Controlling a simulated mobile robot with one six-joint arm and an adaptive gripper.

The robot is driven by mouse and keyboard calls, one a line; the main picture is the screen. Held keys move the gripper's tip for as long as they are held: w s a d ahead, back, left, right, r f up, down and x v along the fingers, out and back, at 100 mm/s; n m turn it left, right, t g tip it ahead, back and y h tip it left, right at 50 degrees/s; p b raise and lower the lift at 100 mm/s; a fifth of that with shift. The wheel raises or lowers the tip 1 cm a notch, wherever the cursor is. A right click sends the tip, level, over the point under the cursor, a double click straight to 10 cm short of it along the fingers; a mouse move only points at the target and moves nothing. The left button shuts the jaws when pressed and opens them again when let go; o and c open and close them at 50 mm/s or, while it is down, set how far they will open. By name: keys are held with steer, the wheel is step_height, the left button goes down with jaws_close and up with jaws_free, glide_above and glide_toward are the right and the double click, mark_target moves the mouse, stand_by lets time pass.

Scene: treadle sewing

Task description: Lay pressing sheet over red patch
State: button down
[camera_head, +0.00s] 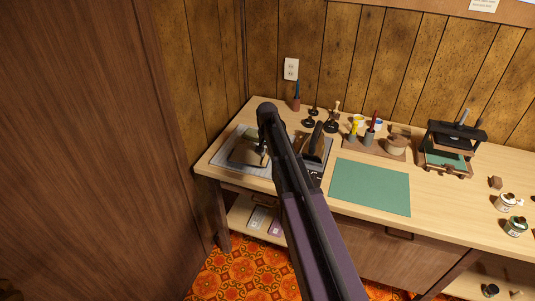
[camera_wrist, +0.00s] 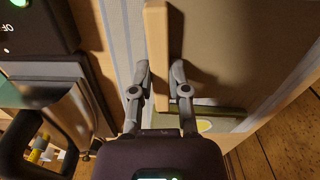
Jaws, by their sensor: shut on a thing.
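In the wrist view my gripper (camera_wrist: 160,70) is shut on a light wooden bar (camera_wrist: 157,25), which appears to be the grip of the pressing sheet. The grey-brown sheet (camera_wrist: 235,45) spreads out beside and below the bar, over a pale striped pad (camera_wrist: 120,30). In the head view the dark sheet (camera_head: 243,151) shows on the grey pad (camera_head: 222,152) at the bench's left end, with my gripper (camera_head: 263,157) at its right side. Whether the sheet touches the pad is unclear.
A dark iron-like tool (camera_head: 316,143) stands close to the right of the pad; a dark device (camera_wrist: 35,28) with a green light shows in the wrist view. Farther right are a green mat (camera_head: 370,186) and a small press (camera_head: 450,145). A wooden wall stands left.

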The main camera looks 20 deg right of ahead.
steer(key=shift+f+b, duration=0.3)
steer(key=c, duration=0.5)
jaws_free()
steer(key=shift+c, duration=0.2)
steer(key=shift+r, duration=0.15)
